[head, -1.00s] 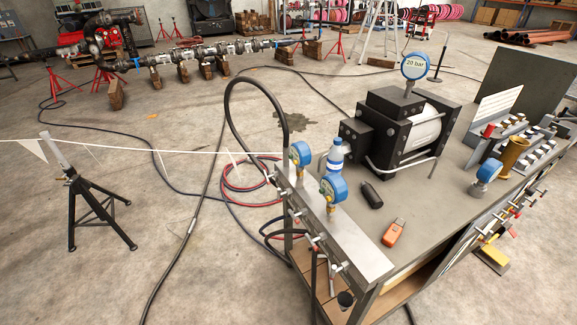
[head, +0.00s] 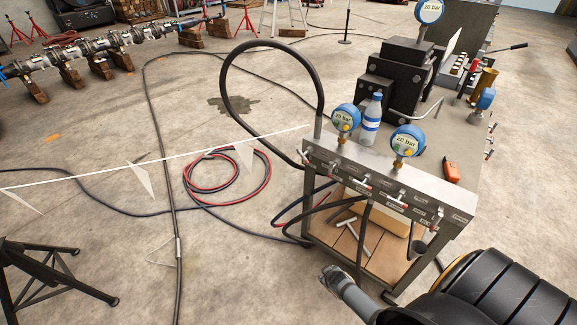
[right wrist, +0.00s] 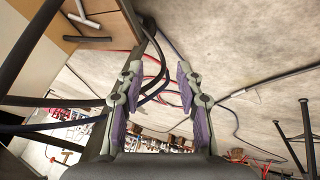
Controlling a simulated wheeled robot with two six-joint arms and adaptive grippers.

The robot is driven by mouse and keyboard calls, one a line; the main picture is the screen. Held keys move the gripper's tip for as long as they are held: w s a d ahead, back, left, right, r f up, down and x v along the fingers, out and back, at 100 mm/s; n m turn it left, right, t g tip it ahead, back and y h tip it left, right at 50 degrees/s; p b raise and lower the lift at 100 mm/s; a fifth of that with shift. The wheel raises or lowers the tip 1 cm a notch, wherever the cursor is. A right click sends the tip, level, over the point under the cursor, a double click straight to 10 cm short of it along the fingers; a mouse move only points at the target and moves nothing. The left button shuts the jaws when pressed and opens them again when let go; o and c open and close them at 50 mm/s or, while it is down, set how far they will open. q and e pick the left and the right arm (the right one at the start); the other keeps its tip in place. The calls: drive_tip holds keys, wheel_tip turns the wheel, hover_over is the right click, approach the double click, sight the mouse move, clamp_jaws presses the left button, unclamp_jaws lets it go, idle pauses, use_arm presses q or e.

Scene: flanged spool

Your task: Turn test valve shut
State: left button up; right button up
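The valve panel (head: 385,190) is a silver strip along the front edge of a grey cart. My right gripper (right wrist: 158,72) is open and empty in the right wrist view, with purple-padded fingers apart. My left gripper is not in view.
A black hose (head: 228,85) arches from the panel to the floor. Red and black hoses lie coiled (head: 240,190) left of the cart. A black tripod stand (head: 50,275) is at lower left.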

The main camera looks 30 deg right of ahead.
drive_tip(key=w+d+r+t+h+b, duration=0.1)
drive_tip(key=w+d+r+t+b, duration=0.1)
drive_tip(key=w, duration=0.4)
drive_tip(key=w+d+r+t+b, duration=0.1)
drive_tip(key=w+r+b, duration=0.15)
drive_tip(key=w, duration=0.45)
drive_tip(key=n+t+h+b, duration=0.1)
drive_tip(key=t+h+b, duration=0.2)
drive_tip(key=t+b, duration=0.7)
approach(299, 152)
drive_tip(key=r+g+b, duration=0.2)
drive_tip(key=x, duration=1)
drive_tip(key=shift+w+f, duration=0.25)
drive_tip(key=shift+w, duration=0.05)
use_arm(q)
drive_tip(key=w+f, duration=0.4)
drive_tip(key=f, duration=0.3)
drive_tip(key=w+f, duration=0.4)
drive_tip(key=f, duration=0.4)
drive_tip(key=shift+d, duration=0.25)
use_arm(e)
drive_tip(key=shift+c, duration=0.5)
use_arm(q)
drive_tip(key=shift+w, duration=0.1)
use_arm(e)
clamp_jaws()
